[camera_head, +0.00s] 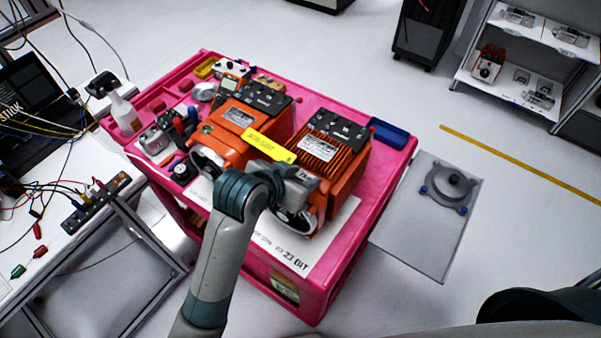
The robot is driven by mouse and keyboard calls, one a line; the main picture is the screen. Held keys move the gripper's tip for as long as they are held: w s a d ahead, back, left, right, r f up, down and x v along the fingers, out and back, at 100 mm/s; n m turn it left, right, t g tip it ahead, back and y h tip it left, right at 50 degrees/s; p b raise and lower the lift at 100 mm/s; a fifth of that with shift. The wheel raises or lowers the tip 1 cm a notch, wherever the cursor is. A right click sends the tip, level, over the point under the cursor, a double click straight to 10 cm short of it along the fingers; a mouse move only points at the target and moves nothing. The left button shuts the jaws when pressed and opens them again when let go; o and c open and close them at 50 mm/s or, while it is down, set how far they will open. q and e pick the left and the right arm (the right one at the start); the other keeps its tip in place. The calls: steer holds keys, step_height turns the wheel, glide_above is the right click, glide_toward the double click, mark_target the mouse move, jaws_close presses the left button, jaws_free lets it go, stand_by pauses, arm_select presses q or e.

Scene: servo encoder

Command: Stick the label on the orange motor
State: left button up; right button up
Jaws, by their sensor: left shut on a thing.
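Two orange motors stand side by side on a pink cart (380,185). The left motor (222,140) has a black top cover and a silver plate. The right motor (347,180) has cooling fins and a black top. A yellow label (268,146) with dark print shows between the motors, just above my left gripper (290,178). My left gripper is shut on the yellow label, in front of the right motor. I cannot tell whether the label touches a motor. The gripper's fingertips are partly hidden by its wrist. My right gripper is not in view.
Tools, a spray bottle (124,112) and small parts crowd the cart's left side. A blue box (388,134) lies at its right edge. A bench with cables (85,205) stands at left. A grey plate (425,225) lies on the floor at right.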

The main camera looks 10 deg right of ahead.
arm_select(q)
steer(key=shift+w+d+f, duration=0.1)
steer(key=shift+f, duration=0.4)
steer(key=o, duration=1.1)
steer(key=shift+f, duration=0.1)
steer(key=shift+s+a+r, duration=0.2)
steer(key=shift+s+r, duration=0.05)
steer(key=shift+r, duration=0.15)
steer(key=shift+v, duration=2.05)
steer(key=shift+s+a+r, duration=0.25)
steer(key=shift+r, duration=0.95)
steer(key=shift+s+a+r, duration=0.25)
steer(key=shift+a+r, duration=0.05)
steer(key=shift+r, duration=0.85)
steer(key=shift+s+a+r, duration=0.25)
steer(key=shift+r, duration=0.95)
